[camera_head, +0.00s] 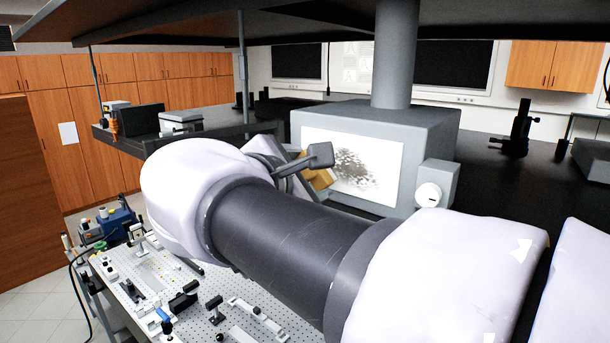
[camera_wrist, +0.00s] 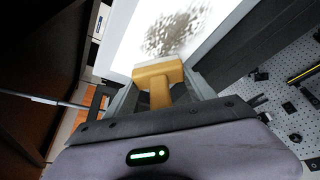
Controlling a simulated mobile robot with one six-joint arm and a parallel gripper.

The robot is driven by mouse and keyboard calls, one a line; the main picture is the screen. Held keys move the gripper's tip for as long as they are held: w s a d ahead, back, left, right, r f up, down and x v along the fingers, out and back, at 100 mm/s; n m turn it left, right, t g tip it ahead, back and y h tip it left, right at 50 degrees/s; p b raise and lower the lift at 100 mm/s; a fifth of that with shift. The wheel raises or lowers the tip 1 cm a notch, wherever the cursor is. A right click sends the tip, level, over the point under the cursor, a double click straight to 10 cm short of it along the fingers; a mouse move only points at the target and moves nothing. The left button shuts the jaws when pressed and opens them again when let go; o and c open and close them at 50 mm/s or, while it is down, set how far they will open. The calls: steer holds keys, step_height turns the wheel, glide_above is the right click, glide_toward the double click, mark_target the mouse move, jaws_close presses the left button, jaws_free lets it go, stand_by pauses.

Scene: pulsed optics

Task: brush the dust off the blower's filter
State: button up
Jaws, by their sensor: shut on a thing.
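The blower (camera_head: 280,125) is a grey box with a round duct rising from its top. Its white filter (camera_head: 385,165) faces me and carries a grey-brown patch of dust in the middle. The filter also shows in the wrist view (camera_wrist: 118,50), with the dust at the top. My gripper (camera_head: 305,175) is shut on a yellow-brown brush (camera_wrist: 158,75). The brush head points at the filter and is close to its lower edge in the wrist view; I cannot tell whether it touches. In the head view my arm hides part of the brush.
A perforated optics board (camera_head: 150,285) with several small mounts lies below my arm. A grey box with a round white knob (camera_head: 428,194) juts from the blower's right side. A dark shelf hangs overhead. A black stand (camera_head: 520,130) is on the dark bench at right.

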steer(key=shift+w+d, duration=0.5)
steer(key=shift+w, duration=0.1)
steer(key=shift+s, duration=0.1)
